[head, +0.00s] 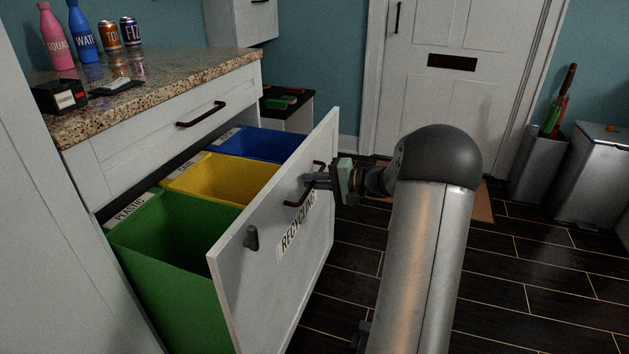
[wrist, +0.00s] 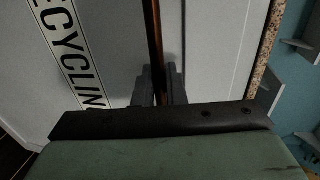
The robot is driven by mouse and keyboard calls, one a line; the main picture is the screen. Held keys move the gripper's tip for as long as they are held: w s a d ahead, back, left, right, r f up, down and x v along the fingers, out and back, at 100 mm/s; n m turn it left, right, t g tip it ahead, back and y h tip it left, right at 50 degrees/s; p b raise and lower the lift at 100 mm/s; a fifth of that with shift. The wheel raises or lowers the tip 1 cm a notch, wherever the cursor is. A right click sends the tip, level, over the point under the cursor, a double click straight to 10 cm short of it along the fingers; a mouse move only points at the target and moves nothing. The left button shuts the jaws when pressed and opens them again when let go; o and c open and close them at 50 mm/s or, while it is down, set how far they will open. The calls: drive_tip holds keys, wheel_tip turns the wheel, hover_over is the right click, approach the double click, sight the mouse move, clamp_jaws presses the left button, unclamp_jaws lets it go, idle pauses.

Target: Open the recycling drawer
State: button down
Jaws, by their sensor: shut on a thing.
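The recycling drawer front (head: 285,235) is white with a "RECYCLING" label (head: 297,226) and stands pulled far out from the cabinet. Behind it are a green bin (head: 165,285) marked plastic, a yellow bin (head: 200,178) and a blue bin (head: 265,143). My gripper (head: 312,182) is shut on the dark drawer handle (head: 297,203) on the front's outer face. In the wrist view the handle bar (wrist: 153,35) runs between my fingers, with the label (wrist: 70,45) to its left. My fingers hide part of the handle.
The granite counter (head: 170,80) above holds bottles, cans and small dark items. A closed upper drawer (head: 165,130) is under it. Dark floor (head: 510,270) is open to the right.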

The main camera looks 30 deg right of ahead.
drive_tip(key=c, duration=1.6)
unclamp_jaws()
drive_tip(key=p+v, duration=0.4)
drive_tip(key=v, duration=1.3)
drive_tip(key=shift+s+d, duration=0.1)
drive_tip(key=shift+d, duration=0.1)
